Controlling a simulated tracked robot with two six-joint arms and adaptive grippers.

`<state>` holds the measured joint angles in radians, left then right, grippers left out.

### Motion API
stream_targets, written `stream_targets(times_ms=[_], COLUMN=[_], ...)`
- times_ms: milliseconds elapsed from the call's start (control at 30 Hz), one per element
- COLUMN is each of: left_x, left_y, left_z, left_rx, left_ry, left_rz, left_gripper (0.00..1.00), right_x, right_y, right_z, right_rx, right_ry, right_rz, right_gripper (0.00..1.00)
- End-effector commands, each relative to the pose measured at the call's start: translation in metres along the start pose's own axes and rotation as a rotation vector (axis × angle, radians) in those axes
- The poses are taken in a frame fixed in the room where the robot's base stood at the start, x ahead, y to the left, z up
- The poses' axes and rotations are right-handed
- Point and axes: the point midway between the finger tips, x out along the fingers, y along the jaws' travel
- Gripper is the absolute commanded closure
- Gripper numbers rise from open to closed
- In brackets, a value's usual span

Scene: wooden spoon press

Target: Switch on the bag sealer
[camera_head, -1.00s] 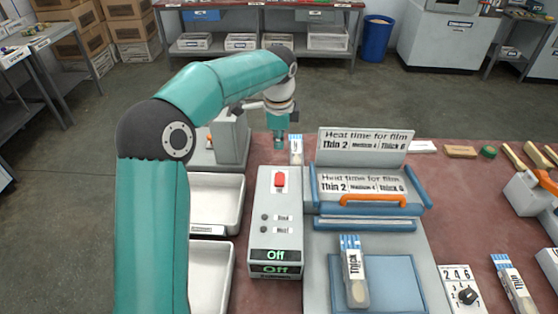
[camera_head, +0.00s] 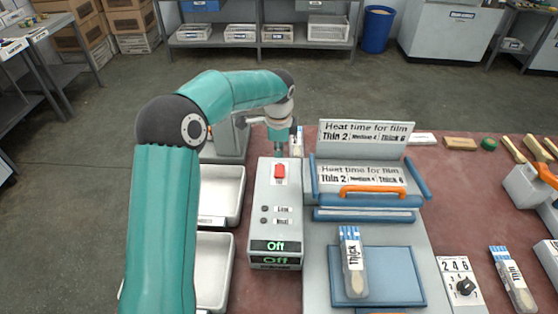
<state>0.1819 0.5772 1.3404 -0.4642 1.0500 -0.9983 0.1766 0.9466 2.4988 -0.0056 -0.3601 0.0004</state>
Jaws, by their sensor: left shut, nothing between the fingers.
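The bag sealer (camera_head: 435,268) stands on the red-brown table at the centre right, with an orange handle (camera_head: 373,191) across its front. To its left is a grey control box (camera_head: 259,225) with a red switch (camera_head: 280,171) near its far end and green displays (camera_head: 276,246) that read "Off". My left gripper (camera_head: 278,152) is shut and empty, pointing down just above and beyond the red switch. A small gap seems to lie between fingertips and switch, though contact is hard to tell. My right gripper is not in view.
A clear bag labelled "Thick" (camera_head: 353,264) lies on the blue plate (camera_head: 405,275) of the sealer. A dial card (camera_head: 459,268) and a "Thin" bag (camera_head: 513,278) lie to the right. White trays (camera_head: 238,205) stand left of the control box.

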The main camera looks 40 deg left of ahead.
Motion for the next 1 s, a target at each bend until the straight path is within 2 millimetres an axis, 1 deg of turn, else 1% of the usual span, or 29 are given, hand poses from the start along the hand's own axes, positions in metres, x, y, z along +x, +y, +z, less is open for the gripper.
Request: stream_targets(times_ms=[33, 100, 200, 300, 400, 533, 833, 933, 1000], left_x=[0.01, 0.023, 0.038, 0.05, 0.058, 0.062, 0.062, 0.064, 0.066], left_y=[0.0, 0.001, 0.001, 0.0, 0.0, 0.0, 0.0, -0.001, -0.001], left_z=[0.001, 0.001, 0.0, 0.001, 0.0, 0.0, 0.001, 0.005, 0.011], left_rx=[0.0, 0.0, 0.001, 0.0, -0.001, 0.0, -0.001, -0.007, -0.017], left_ry=[-0.003, -0.002, -0.002, -0.002, -0.001, 0.0, 0.0, -0.001, -0.003], left_rz=[0.005, 0.005, 0.004, 0.002, 0.001, 0.0, 0.0, -0.001, -0.001], left_gripper=[1.0, 1.0, 1.0, 1.0, 1.0, 1.0, 1.0, 1.0, 1.0], right_x=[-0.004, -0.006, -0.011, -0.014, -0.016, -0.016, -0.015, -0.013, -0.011], right_y=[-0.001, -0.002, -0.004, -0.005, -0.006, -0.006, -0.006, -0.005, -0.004], right_z=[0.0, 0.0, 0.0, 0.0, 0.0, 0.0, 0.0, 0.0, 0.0], right_rx=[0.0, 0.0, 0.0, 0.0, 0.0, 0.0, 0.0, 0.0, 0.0], right_ry=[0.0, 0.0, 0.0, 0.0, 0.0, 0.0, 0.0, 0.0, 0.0], right_rz=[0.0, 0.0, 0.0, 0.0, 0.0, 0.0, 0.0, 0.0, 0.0], right_gripper=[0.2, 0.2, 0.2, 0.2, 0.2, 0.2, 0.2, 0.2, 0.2])
